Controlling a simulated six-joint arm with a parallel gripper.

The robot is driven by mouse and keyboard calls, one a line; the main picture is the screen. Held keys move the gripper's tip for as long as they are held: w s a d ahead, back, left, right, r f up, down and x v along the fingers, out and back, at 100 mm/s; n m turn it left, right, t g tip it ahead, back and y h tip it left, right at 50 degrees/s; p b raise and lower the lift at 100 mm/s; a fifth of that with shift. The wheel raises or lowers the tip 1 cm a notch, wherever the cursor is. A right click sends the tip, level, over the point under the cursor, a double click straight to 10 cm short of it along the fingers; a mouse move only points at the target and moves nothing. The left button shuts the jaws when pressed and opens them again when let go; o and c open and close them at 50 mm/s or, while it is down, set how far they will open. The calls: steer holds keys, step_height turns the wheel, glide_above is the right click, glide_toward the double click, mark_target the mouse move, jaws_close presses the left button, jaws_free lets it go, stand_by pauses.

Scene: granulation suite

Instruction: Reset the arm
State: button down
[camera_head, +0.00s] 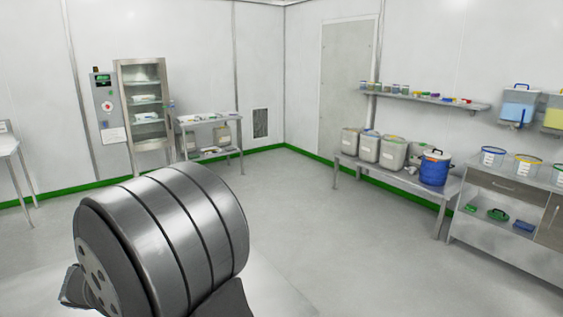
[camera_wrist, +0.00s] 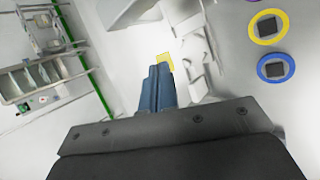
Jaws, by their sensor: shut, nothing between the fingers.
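My gripper (camera_wrist: 158,70) shows in the wrist view as two blue fingers side by side, closed together with nothing between them. They point away from the dark wrist plate at the bottom of that view. A small yellow patch (camera_wrist: 164,61) shows just beyond the fingertips; I cannot tell what it is. In the head view a large dark grey, banded cylinder, part of my arm, fills the lower left. The gripper itself does not show there.
A steel bench (camera_head: 447,185) with tubs and a blue drum (camera_head: 434,171) stands at the right, below a wall shelf (camera_head: 430,98). A glass-fronted cabinet (camera_head: 145,105) and small table (camera_head: 203,119) stand at the back left. The middle floor (camera_head: 300,210) is clear.

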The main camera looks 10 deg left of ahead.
steer(key=w+d+r+m+h, duration=0.1)
steer(key=w+d+r+m, duration=0.15)
steer(key=w+d, duration=0.4)
steer(key=w+d+r+m, duration=0.1)
steer(key=w+d+m, duration=0.2)
steer(key=d, duration=0.7)
steer(key=w+d+r+m+h, duration=0.1)
steer(key=w+d+m, duration=0.2)
steer(key=w+d, duration=0.35)
steer(key=s+d+f+m+g+h, duration=0.1)
steer(key=s+d+m, duration=0.2)
steer(key=d, duration=2.2)
steer(key=m, duration=0.5)
steer(key=shift+h, duration=0.3)
steer(key=shift+s+d+m, duration=0.1)
steer(key=shift+d+m, duration=0.05)
steer(key=shift+m, duration=0.1)
